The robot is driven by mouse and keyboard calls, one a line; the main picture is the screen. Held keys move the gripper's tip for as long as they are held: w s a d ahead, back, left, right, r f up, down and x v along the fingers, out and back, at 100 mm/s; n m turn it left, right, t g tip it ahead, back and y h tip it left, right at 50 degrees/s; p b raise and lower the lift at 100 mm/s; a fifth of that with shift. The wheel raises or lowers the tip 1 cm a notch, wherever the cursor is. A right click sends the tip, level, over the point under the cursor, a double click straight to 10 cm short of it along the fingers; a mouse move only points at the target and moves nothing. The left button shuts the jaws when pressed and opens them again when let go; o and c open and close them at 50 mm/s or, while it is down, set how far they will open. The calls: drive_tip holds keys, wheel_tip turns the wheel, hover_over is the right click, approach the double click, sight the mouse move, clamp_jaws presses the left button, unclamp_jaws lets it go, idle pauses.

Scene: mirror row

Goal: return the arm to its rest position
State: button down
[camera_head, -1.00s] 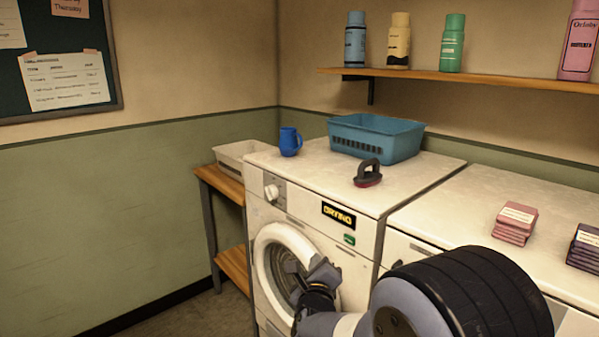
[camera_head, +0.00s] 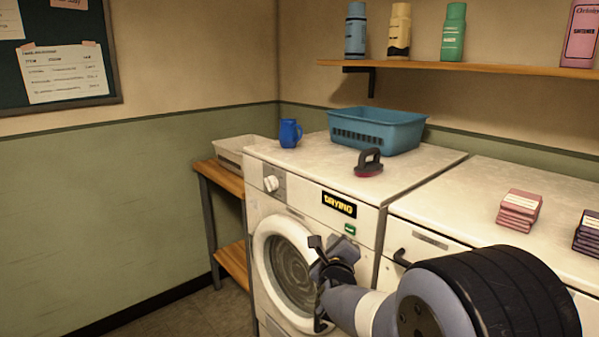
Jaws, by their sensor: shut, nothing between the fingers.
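My gripper (camera_head: 318,250) is in front of the right side of the round door (camera_head: 290,270) of the white machine marked "DRYING" (camera_head: 339,204). It is shut and holds nothing that I can see. My arm (camera_head: 415,305) reaches in from the lower right and hides part of the door's rim and the front of the machine beside it. I cannot tell whether the gripper touches the door.
A blue mug (camera_head: 290,133), a blue basket (camera_head: 376,130) and a dark-handled brush (camera_head: 369,163) stand on the machine. Pink packs (camera_head: 518,211) lie on the right-hand top. A wooden side table (camera_head: 222,178) stands left. Floor shows at lower left.

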drive_tip(key=shift+f+b, duration=0.2)
drive_tip(key=shift+b, duration=0.15)
drive_tip(key=r+p, duration=0.1)
drive_tip(key=p, duration=0.2)
drive_tip(key=shift+p, duration=1.2)
